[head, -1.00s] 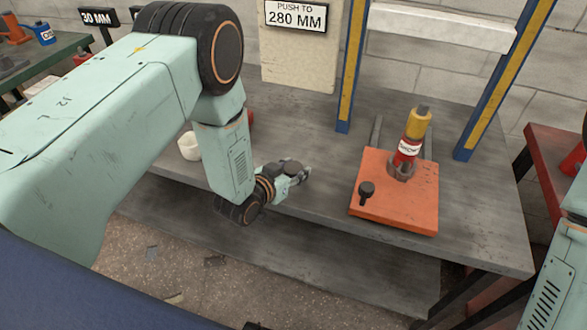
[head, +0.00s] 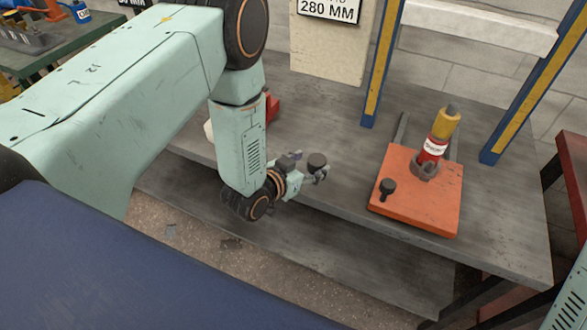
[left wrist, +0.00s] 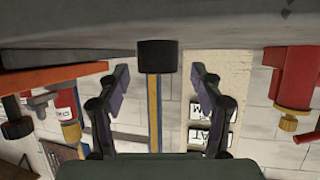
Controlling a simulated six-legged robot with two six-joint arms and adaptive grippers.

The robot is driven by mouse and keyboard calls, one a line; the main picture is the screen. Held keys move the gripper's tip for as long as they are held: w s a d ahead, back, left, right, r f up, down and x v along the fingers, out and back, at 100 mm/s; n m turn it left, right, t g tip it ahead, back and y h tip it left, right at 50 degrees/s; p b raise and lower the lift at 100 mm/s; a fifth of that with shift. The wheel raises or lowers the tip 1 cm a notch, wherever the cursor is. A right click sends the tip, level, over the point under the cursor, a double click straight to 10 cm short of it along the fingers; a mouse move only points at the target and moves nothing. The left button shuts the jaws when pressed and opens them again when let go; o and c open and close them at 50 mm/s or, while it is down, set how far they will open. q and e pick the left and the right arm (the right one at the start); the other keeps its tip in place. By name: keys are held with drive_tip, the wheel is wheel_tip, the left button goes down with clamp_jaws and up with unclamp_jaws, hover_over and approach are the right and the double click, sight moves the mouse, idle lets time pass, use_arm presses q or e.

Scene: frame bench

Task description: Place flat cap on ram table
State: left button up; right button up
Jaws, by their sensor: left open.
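A dark, short round cap (head: 316,160) stands upright on the grey bench near its front edge. It also shows as a dark cylinder in the upside-down left wrist view (left wrist: 157,56), centred between my fingers. My left gripper (head: 307,167) is open around or just short of the cap; I see gaps on both sides and no grip. Its fingers (left wrist: 160,76) show in the left wrist view. An orange plate (head: 440,213) on the bench carries a red and yellow bottle jack (head: 437,143) and a dark knobbed piece (head: 388,188). I cannot tell which surface is the ram table. My right gripper is out of view.
The blue and yellow frame posts (head: 382,65) rise behind the plate, with a white crossbar (head: 480,27). A 280 MM sign (head: 328,9) hangs at the back. A red object (head: 272,106) stands behind my left arm. The bench (head: 345,170) is clear between cap and plate.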

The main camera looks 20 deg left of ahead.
use_arm(q)
drive_tip(key=p+v, duration=0.1)
drive_tip(key=v, duration=0.7)
drive_tip(key=s+a+f+n+g+y, duration=0.1)
drive_tip(key=s+f+g, duration=0.2)
drive_tip(key=s, duration=0.6)
drive_tip(key=s+a+f+n+g+y, duration=0.1)
drive_tip(key=s+f+g, duration=0.2)
drive_tip(key=s, duration=0.7)
drive_tip(key=s+f+n+g+y, duration=0.1)
drive_tip(key=s+f+g, duration=0.2)
drive_tip(key=s+g, duration=0.4)
drive_tip(key=s, duration=0.3)
drive_tip(key=shift+a+f, duration=0.2)
drive_tip(key=shift+a, duration=0.2)
